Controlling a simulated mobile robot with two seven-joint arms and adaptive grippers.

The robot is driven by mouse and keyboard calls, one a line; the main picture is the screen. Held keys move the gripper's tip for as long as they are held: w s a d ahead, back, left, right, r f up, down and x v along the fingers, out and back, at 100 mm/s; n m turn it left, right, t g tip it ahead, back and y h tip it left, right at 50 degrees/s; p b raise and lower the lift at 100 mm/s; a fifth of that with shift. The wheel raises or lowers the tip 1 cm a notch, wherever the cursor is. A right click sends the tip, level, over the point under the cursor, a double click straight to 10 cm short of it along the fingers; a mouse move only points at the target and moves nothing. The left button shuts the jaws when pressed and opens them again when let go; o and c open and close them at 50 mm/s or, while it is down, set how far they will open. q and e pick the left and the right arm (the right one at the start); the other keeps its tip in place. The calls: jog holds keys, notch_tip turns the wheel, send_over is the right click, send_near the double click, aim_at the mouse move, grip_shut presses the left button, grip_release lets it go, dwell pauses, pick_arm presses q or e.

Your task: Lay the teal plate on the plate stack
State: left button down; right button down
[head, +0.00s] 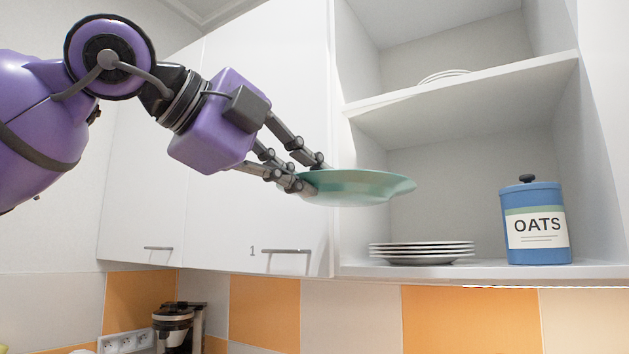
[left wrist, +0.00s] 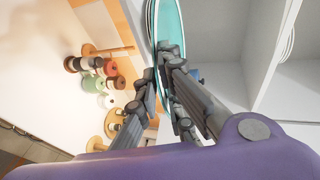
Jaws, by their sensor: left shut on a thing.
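The teal plate (head: 362,187) is held about level in the air, in front of the open cupboard and above the height of the plate stack. My left gripper (head: 306,182) is shut on the plate's left rim. In the left wrist view the teal plate (left wrist: 172,50) shows edge-on between the fingers of my left gripper (left wrist: 160,75). The plate stack (head: 421,252) is several white plates with dark rims on the lower shelf, below and a little right of the held plate. My right gripper is in neither view.
A blue OATS canister (head: 534,222) with a dark knob stands right of the stack. The upper shelf (head: 470,88) with a white dish (head: 444,76) is above. A closed cupboard door (head: 265,130) is at left. A coffee maker (head: 177,325) stands below.

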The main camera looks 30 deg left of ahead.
aim_at(320, 192)
pick_arm(q)
jog(key=shift+r, duration=0.25)
jog(key=shift+w+d+p, duration=0.25)
jog(key=shift+w+p, duration=0.05)
jog(key=shift+w, duration=0.6)
jog(key=shift+w+d+p, duration=0.2)
jog(key=shift+w+p, duration=0.1)
jog(key=shift+w, duration=0.6)
jog(key=shift+f, duration=0.1)
